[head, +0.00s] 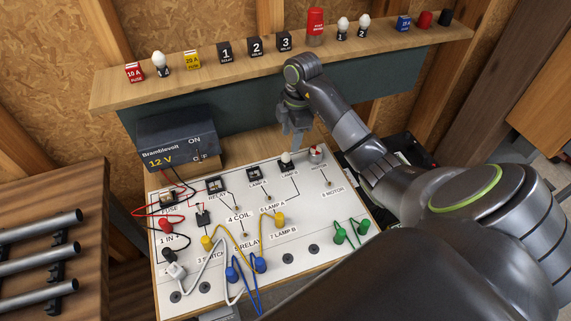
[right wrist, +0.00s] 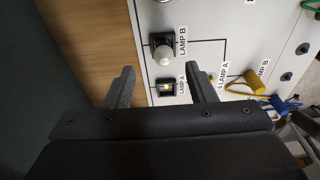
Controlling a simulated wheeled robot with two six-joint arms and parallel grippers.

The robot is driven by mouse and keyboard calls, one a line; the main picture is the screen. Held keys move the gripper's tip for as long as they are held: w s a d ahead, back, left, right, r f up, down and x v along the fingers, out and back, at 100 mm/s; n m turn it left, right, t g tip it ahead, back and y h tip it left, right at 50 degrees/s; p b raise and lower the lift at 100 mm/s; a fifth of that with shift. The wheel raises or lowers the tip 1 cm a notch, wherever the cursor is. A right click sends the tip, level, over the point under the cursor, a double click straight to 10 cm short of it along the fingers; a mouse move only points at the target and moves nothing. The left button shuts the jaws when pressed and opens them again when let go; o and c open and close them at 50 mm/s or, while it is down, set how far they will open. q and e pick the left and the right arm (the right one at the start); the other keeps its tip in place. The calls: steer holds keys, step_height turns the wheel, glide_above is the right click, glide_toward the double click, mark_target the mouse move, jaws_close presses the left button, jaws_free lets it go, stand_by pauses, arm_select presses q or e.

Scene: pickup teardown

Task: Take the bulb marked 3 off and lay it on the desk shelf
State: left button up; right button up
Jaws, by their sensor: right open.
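A white bulb (head: 285,157) sits in the Lamp B socket on the white circuit board; it also shows in the right wrist view (right wrist: 162,54). I cannot read a number on it. The Lamp A socket (right wrist: 167,87) holds no bulb and shows a yellowish centre. My right gripper (head: 297,145) is over the back of the board, close to the Lamp B bulb in the head view. In the right wrist view its fingers (right wrist: 159,75) are apart with nothing between them; the bulb appears beyond the tips. The wooden shelf (head: 110,92) runs along the back wall. My left gripper is not in view.
On the shelf stand a bulb (head: 159,62) at left, fuses, relays, a red part (head: 316,27) and bulbs marked 1 and 2. A 12 V supply (head: 180,140) stands behind the board. Coloured leads (head: 240,262) cross the board's front. Pipes lie at left.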

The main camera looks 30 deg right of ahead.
mark_target(286, 153)
step_height(286, 153, down, 2)
steer(key=shift+a+b, duration=0.1)
steer(key=shift+b, duration=0.5)
steer(key=shift+f, duration=0.1)
steer(key=shift+a+f+b, duration=0.2)
steer(key=shift+f+b, duration=0.2)
steer(key=shift+f, duration=0.1)
steer(key=f, duration=0.1)
steer(key=a+f, duration=0.1)
steer(key=f, duration=0.1)
steer(key=shift+s+a, duration=0.1)
steer(key=shift+f, duration=0.45)
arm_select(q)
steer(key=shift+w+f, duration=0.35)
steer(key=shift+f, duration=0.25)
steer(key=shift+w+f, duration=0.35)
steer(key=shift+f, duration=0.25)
arm_select(e)
steer(key=c, duration=1.1)
steer(key=shift+o, duration=0.2)
steer(key=shift+r, duration=0.1)
